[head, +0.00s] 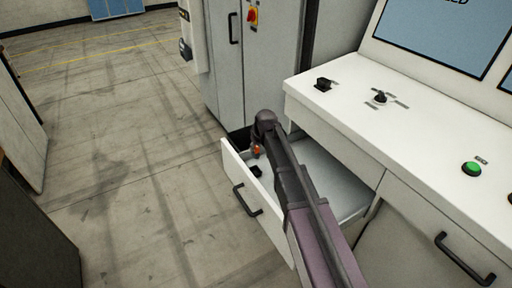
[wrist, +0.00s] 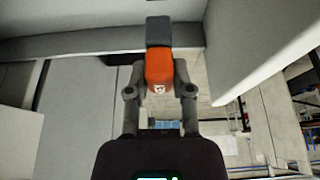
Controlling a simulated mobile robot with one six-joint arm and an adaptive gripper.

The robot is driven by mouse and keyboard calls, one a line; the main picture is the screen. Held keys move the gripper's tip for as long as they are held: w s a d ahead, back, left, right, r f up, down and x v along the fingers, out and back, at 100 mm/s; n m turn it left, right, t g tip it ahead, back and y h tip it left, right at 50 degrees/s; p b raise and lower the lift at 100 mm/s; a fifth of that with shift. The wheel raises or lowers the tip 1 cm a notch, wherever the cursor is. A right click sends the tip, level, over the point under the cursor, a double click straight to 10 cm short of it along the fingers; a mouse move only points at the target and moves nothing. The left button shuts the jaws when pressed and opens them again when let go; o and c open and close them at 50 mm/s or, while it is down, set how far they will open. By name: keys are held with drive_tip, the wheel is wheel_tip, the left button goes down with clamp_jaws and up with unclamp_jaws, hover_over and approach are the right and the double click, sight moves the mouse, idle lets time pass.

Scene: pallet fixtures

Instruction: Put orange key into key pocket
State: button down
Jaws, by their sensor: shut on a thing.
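My gripper (wrist: 159,80) is shut on the orange key (wrist: 160,70), with one finger on each side of it. The key has an orange body with a small pale mark and a dark grey block (wrist: 158,30) at its far end. In the head view a bit of the orange key (head: 257,150) shows beside my arm, over the open drawer (head: 345,195). My arm hides much of the drawer. A small black shape (head: 256,171) shows near the drawer's front; I cannot tell what it is. I cannot make out for certain which thing is the key pocket.
The white console (head: 430,125) stands at right, with a black block (head: 323,84), a black knob (head: 380,97) and a green button (head: 471,168) on top. A grey cabinet (head: 270,70) with a red switch (head: 252,15) stands behind. The floor at left is clear.

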drive_tip(key=shift+r, duration=0.1)
wheel_tip(320, 180, up, 22)
drive_tip(key=p, duration=2.2)
drive_tip(key=shift+s, duration=0.15)
